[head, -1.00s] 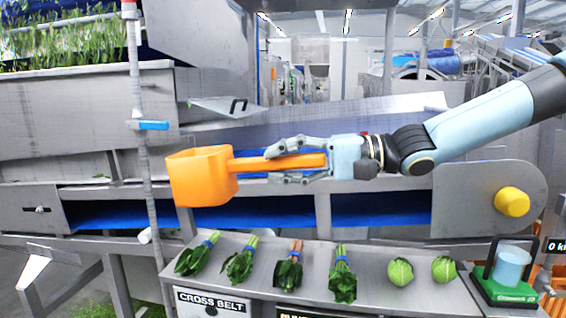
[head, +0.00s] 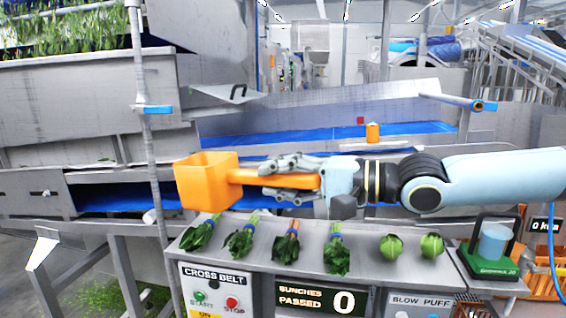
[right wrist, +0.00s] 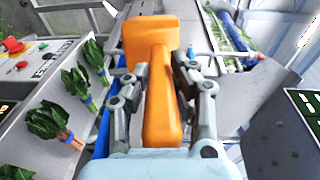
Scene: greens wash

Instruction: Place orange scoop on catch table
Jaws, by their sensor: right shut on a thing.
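The orange scoop (head: 207,183) is held level in the head view, its square cup pointing left and its handle to the right. My right gripper (head: 285,178) is shut on the handle. The scoop is above and behind the grey catch table (head: 362,262), apart from it as far as I can tell. In the right wrist view the scoop (right wrist: 158,95) runs up between the two fingers (right wrist: 160,85), cup at the far end. My left gripper is not in view.
Several bound greens bunches (head: 240,240) and two round green heads (head: 391,246) line the catch table top. A green scale (head: 490,255) stands at its right end. A grey post (head: 150,150) rises at left. A blue belt (head: 330,134) runs behind.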

